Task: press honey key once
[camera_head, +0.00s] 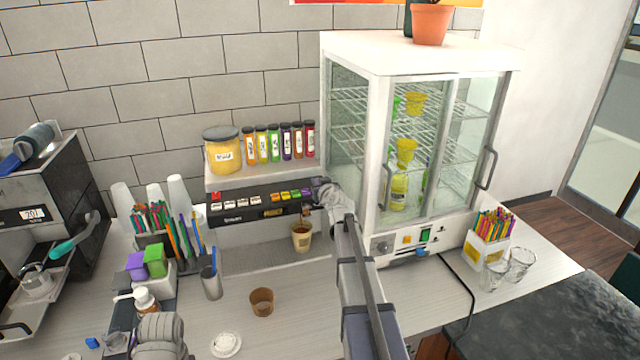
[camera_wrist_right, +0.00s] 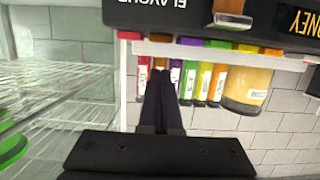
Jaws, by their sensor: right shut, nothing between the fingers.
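The flavour dispenser (camera_head: 240,218) stands against the wall, with a row of small keys (camera_head: 290,195) in red, white, orange, yellow, green and purple. Their labels are too small to read, so I cannot tell the honey key. A display in orange letters reads HONEY in the right wrist view (camera_wrist_right: 303,20), upside down there. My right gripper (camera_head: 318,184) is at the right end of the key row; its dark fingers (camera_wrist_right: 160,78) are shut and empty. I cannot tell whether they touch a key. A paper cup (camera_head: 301,238) stands under the dispenser. A grey shape, probably my left gripper (camera_head: 160,335), shows at the bottom, fingers hidden.
A shelf above the dispenser holds a honey-coloured jar (camera_head: 222,152) and several coloured bottles (camera_head: 278,143). A glass cabinet (camera_head: 420,140) stands close on the right of my right arm. A brown cup (camera_head: 262,301) and a metal cup (camera_head: 212,283) stand in front.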

